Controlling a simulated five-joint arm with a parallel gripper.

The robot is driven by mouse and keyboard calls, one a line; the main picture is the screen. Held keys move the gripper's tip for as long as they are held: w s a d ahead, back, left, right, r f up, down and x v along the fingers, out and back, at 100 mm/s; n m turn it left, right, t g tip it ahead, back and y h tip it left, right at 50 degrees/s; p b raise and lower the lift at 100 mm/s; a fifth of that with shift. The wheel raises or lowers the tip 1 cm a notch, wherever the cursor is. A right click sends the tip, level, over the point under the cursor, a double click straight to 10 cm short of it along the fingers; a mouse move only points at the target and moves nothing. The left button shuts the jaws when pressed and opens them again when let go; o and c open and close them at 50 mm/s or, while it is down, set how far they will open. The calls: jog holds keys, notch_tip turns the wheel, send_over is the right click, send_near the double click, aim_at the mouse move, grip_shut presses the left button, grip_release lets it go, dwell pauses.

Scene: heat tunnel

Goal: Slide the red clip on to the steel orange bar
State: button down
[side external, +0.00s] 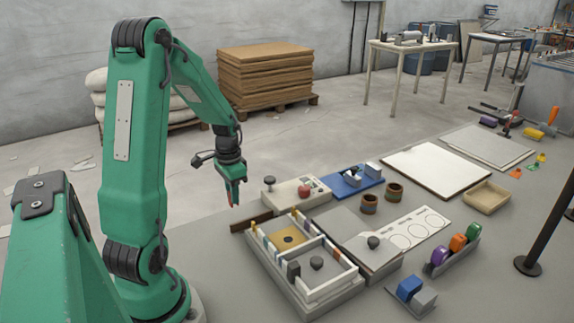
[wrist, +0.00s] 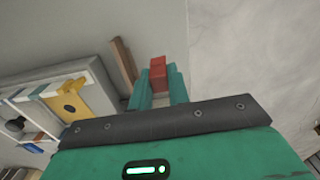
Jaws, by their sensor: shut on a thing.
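My gripper (side external: 233,193) is shut on the red clip, a small red block that shows between the teal fingers in the wrist view (wrist: 158,72). My gripper points down and holds the clip above the grey surface, left of the partitioned box. In the side view only a bit of red shows between the fingers. I cannot surely pick out the steel orange bar. An orange piece (side external: 458,242) stands between a purple and a green one in a grey holder at the right, but I cannot tell whether it is a bar.
The pale partitioned box (side external: 335,288) has coloured pieces along its walls; its yellow panel also shows in the wrist view (wrist: 67,104). A brown strip (side external: 251,221) lies by it, under my gripper. A panel with a red knob (side external: 304,191) and a blue tray (side external: 348,185) stand behind.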

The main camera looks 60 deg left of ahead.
jog(key=w+d+r, duration=0.2)
jog(key=d+r, duration=0.4)
jog(key=d, duration=0.5)
jog(key=shift+w+r, duration=0.15)
jog(key=shift+r, duration=0.05)
notch_tip(320, 180, up, 3)
send_over(338, 251)
jog(key=shift+r+m, duration=0.15)
jog(key=shift+m, duration=0.15)
dwell(0.7)
jog(key=shift+f, duration=2.9)
jog(key=shift+f, duration=1.45)
jog(key=c, duration=1.3)
grip_release()
